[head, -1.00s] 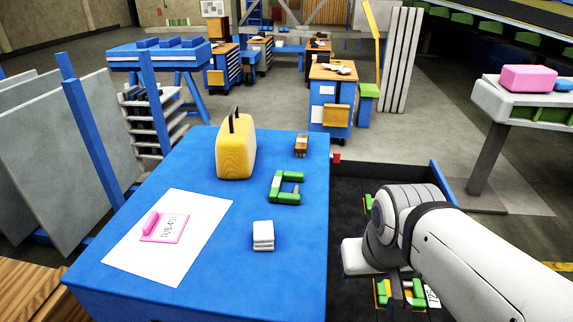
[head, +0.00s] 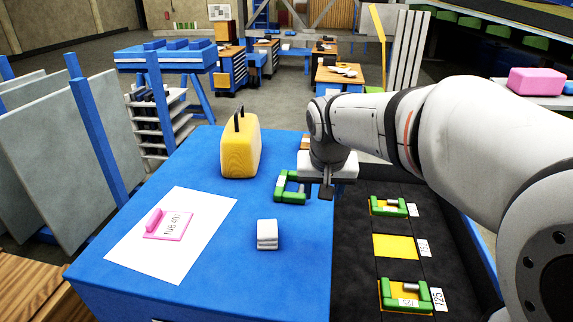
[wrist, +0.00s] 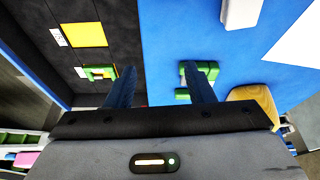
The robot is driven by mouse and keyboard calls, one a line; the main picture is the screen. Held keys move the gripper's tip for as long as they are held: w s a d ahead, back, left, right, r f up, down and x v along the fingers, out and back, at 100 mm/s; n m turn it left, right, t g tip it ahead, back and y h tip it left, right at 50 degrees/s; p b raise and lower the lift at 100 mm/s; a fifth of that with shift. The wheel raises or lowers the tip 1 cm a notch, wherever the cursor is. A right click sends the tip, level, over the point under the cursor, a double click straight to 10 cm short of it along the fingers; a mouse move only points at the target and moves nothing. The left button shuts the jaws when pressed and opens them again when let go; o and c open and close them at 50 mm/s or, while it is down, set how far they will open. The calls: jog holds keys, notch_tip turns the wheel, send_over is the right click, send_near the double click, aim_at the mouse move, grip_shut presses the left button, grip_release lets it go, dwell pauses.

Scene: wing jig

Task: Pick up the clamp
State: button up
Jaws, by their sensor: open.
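A green C-shaped clamp (head: 281,190) with a grey spindle lies on the blue table, near its right edge. My gripper (head: 318,190) is open and empty, just right of this clamp in the head view. In the wrist view, the gap of my gripper (wrist: 160,85) is over the table's edge, and the right finger overlaps the clamp (wrist: 211,71). I cannot tell how high the fingers are above it. Two similar green clamps, a far one (head: 377,206) and a near one (head: 424,293), lie on the black board, with a bare yellow patch (head: 396,246) between them.
A yellow case (head: 238,150) with a dark handle stands left of the clamp. A white block stack (head: 267,235) lies in front. A pink piece (head: 168,226) rests on a white sheet (head: 130,240). A brown item is partly hidden behind my wrist.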

jog(key=m+b, duration=0.1)
send_near(281, 183)
jog(key=shift+s+a+f+t, duration=0.1)
jog(key=shift+f+t, duration=0.05)
jog(key=shift+f, duration=0.3)
jog(key=shift+s+a+f+t, duration=0.1)
jog(key=shift+f+t, duration=0.05)
jog(key=shift+f, duration=0.25)
jog(key=shift+w+a+f, duration=0.1)
jog(key=shift+w+f, duration=0.05)
jog(key=shift+w, duration=0.1)
jog(key=x, duration=0.2)
jog(key=p+x, duration=0.1)
jog(key=x, duration=0.2)
jog(key=p+x, duration=0.1)
jog(key=x, duration=0.1)
jog(key=shift+w+d+f, duration=0.15)
jog(key=shift+d+f, duration=0.05)
jog(key=shift+d, duration=0.1)
jog(key=shift+c, duration=0.6)
grip_shut()
